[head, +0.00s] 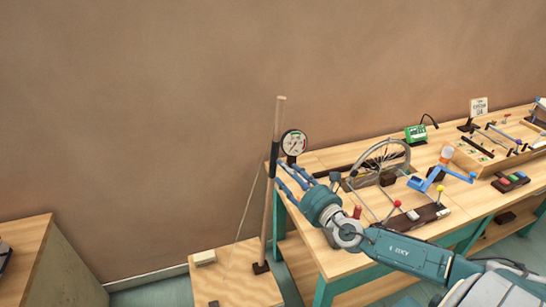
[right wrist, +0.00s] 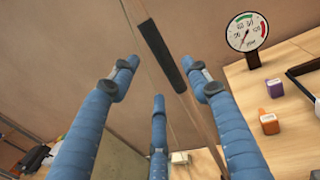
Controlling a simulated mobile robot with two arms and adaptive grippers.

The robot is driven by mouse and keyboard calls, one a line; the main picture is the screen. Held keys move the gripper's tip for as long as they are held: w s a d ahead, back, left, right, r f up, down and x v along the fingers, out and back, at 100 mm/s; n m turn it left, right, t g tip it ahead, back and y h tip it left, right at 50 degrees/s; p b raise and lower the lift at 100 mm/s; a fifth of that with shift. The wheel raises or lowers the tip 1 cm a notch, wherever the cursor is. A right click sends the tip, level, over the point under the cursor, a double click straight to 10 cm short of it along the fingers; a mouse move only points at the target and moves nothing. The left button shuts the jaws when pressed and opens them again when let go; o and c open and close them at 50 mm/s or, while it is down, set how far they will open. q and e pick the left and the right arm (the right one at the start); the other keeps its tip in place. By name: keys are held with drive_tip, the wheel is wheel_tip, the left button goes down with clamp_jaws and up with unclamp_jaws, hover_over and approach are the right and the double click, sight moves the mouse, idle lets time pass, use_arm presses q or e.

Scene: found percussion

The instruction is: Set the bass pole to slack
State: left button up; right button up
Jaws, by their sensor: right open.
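The bass pole (head: 279,120) is a tall wooden stick with a dark grip sleeve (head: 274,160). It rises from a dark foot on a low wooden box (head: 235,278), leaning slightly right in the head view. A thin string (head: 246,208) runs beside it. My right gripper (head: 284,173) is open, its blue fingers pointing at the pole just right of the sleeve. In the right wrist view the sleeve (right wrist: 162,55) shows between and beyond the spread fingers (right wrist: 165,80); contact cannot be told. A round dial gauge (head: 293,142) stands behind the pole. My left gripper is not in view.
A long workbench (head: 330,262) on the right carries a spoked wheel (head: 385,160), a blue crank device (head: 440,178), levers and a green box (head: 416,133). Another wooden cabinet (head: 30,240) stands at left. The wall behind is bare.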

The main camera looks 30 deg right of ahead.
sight(274, 159)
drive_tip(key=w+p, duration=0.1)
drive_tip(key=w, duration=0.8)
drive_tip(key=shift+w+d, duration=0.1)
drive_tip(key=shift+d, duration=0.05)
drive_tip(key=shift+c, duration=0.2)
clamp_jaws()
